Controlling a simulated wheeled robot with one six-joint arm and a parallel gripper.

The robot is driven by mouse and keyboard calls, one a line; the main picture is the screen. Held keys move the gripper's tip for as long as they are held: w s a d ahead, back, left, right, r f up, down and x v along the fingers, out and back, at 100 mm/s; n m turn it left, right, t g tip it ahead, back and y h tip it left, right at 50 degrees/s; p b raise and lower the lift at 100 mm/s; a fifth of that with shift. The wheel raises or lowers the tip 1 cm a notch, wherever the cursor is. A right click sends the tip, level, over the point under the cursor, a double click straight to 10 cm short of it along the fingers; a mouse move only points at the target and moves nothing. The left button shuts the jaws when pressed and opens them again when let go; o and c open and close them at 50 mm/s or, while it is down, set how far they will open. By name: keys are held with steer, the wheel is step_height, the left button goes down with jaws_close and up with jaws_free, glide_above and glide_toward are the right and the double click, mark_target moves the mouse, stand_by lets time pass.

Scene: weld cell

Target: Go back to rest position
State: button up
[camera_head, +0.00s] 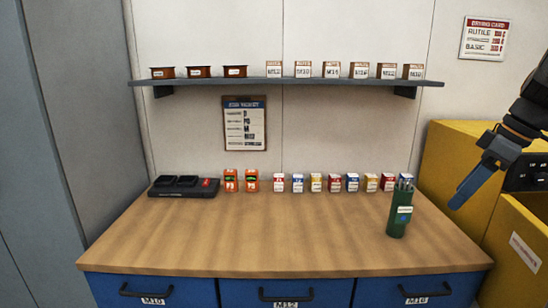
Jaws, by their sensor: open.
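My gripper (466,192) hangs at the right side of the view, pointing down and to the left. Its blue fingers are apart from the workbench and show nothing between them. My arm enters from the right edge, in front of the yellow cabinet. The wooden workbench (250,237) fills the lower middle. A green canister (399,222) with several rods in it stands upright near the bench's right end, left of my gripper and not touching it.
A black charger base (183,193) and two orange packs (231,181) stand at the back left. Several small coloured boxes (316,183) line the back. A wall shelf (290,82) holds bins and cartons. A yellow cabinet (450,150) stands right. The bench's front is clear.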

steer(key=s+a+f+m+g+h, duration=0.1)
steer(key=s+a+f+m, duration=0.1)
steer(key=a+f, duration=0.5)
steer(key=s+a+f+m+g+h, duration=0.1)
steer(key=a+f+m, duration=0.3)
steer(key=a, duration=1)
step_height(320, 180, down, 4)
steer(key=shift+s+r, duration=0.1)
steer(key=shift+s, duration=0.6)
steer(key=s+a+f, duration=0.1)
steer(key=s+a+f+m, duration=0.1)
steer(key=s+a, duration=0.1)
steer(key=s+a+f+m+h, duration=0.1)
steer(key=a, duration=0.1)
steer(key=shift+s+a+f, duration=0.15)
steer(key=shift+a+f, duration=0.05)
steer(key=shift+f, duration=0.1)
steer(key=shift+c, duration=0.3)
